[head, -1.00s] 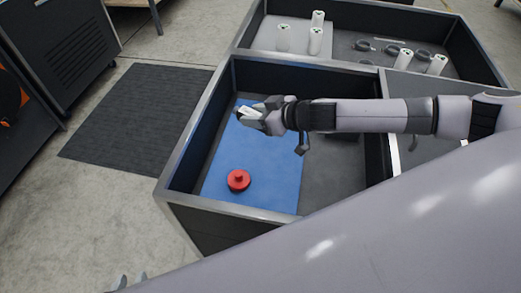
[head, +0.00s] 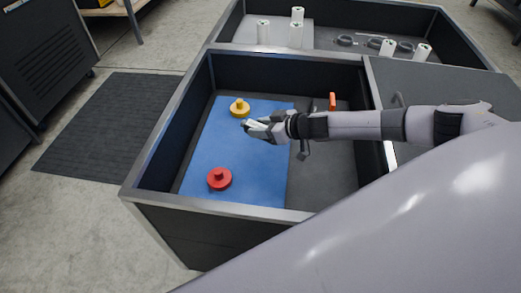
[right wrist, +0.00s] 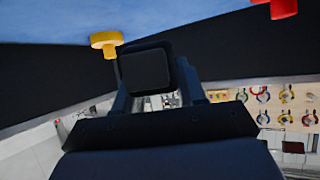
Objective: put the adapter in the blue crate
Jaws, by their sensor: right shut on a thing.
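My right gripper (head: 251,125) is shut on a dark, rounded block, probably the adapter (right wrist: 145,71), which sits between its fingers in the right wrist view. In the head view the fingers largely hide it. The gripper hangs over the blue floor area (head: 235,155) inside a large dark-walled bin with a grey rim (head: 130,178). This blue area is the only blue crate-like place I see; I cannot tell whether it is the task's blue crate. The height above it is unclear. My left gripper is out of view.
A red knobbed disc (head: 219,178) and a yellow one (head: 240,108) stand on the blue area. An orange piece (head: 332,101) is by the bin's back wall. A second bin behind holds white cylinders (head: 297,34) and dark parts. Blue floor between the discs looks clear.

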